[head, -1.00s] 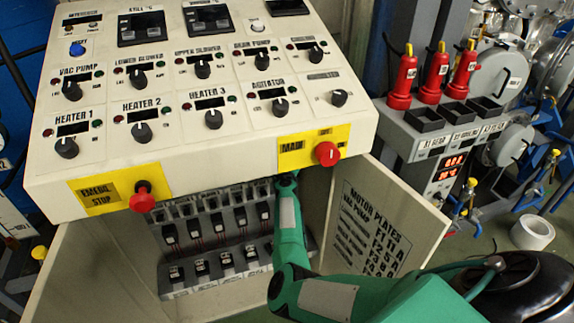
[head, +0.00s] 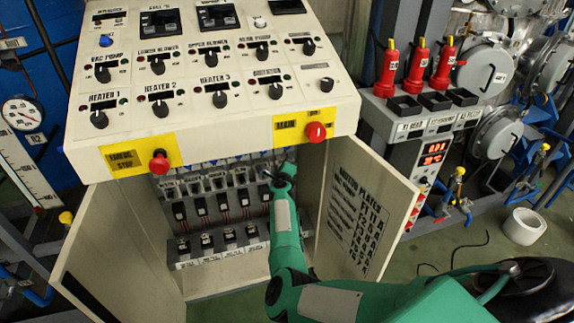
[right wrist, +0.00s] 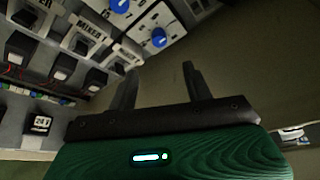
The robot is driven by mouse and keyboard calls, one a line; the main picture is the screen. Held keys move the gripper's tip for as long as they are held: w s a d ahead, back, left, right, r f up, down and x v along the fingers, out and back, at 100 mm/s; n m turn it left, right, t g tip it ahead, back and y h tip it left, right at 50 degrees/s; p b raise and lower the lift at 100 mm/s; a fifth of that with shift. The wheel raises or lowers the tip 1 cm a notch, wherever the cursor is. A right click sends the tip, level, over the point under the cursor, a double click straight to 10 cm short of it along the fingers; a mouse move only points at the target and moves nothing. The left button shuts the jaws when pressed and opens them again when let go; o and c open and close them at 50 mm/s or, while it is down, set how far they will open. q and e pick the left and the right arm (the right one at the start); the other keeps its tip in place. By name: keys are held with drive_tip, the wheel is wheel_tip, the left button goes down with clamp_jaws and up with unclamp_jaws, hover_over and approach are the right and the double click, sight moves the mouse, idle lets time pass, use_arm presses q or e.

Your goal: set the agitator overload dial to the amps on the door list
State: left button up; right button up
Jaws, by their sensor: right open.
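My right gripper (head: 281,176) reaches into the open cabinet at its upper right, below the panel edge. In the right wrist view its fingers (right wrist: 159,88) are apart with nothing between them. Two blue dials show at the top of that view, a nearer one (right wrist: 158,38) on a light module and another (right wrist: 122,6) above it. The fingers are apart from both. I cannot tell which is the agitator overload dial. The list of motor plates (head: 356,215) is on the inside of the right door; its amps are too small to read surely. My left gripper is not in view.
The sloped panel (head: 215,128) overhangs the cabinet, with a red main knob (head: 315,132) and emergency stop (head: 159,162) at its front. Rows of breakers (head: 220,202) and lower switches (head: 207,240) fill the cabinet. Both doors stand open, the left one (head: 120,250) angled outward.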

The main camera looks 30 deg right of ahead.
drive_tip(key=s+a+f+n+g+y, duration=0.15)
drive_tip(key=s+a+f+n, duration=0.25)
drive_tip(key=s+f+n, duration=0.5)
drive_tip(key=s+a+f+n+g+y, duration=0.1)
drive_tip(key=s+a+f+n+y, duration=0.45)
drive_tip(key=f, duration=0.75)
drive_tip(key=s+a+f+n+g, duration=0.1)
drive_tip(key=s+a+f+n, duration=0.25)
drive_tip(key=s+f, duration=0.65)
drive_tip(key=s+a+f+n+g+y, duration=0.15)
drive_tip(key=s+f+n, duration=0.25)
drive_tip(key=s+f, duration=0.5)
drive_tip(key=s+a+f+n+g, duration=0.2)
drive_tip(key=s+f+n+g, duration=0.15)
drive_tip(key=s, duration=0.95)
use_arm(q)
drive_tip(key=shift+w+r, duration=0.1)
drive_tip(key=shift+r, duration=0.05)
use_arm(e)
drive_tip(key=s+f+n+g, duration=0.2)
drive_tip(key=s+n, duration=0.1)
drive_tip(key=s, duration=0.9)
drive_tip(key=s+f+n+g, duration=0.1)
drive_tip(key=s+f+n, duration=0.2)
drive_tip(key=s, duration=1)
drive_tip(key=shift+s+f+n+g, duration=0.3)
drive_tip(key=shift+n+g, duration=0.05)
drive_tip(key=shift+n, duration=0.3)
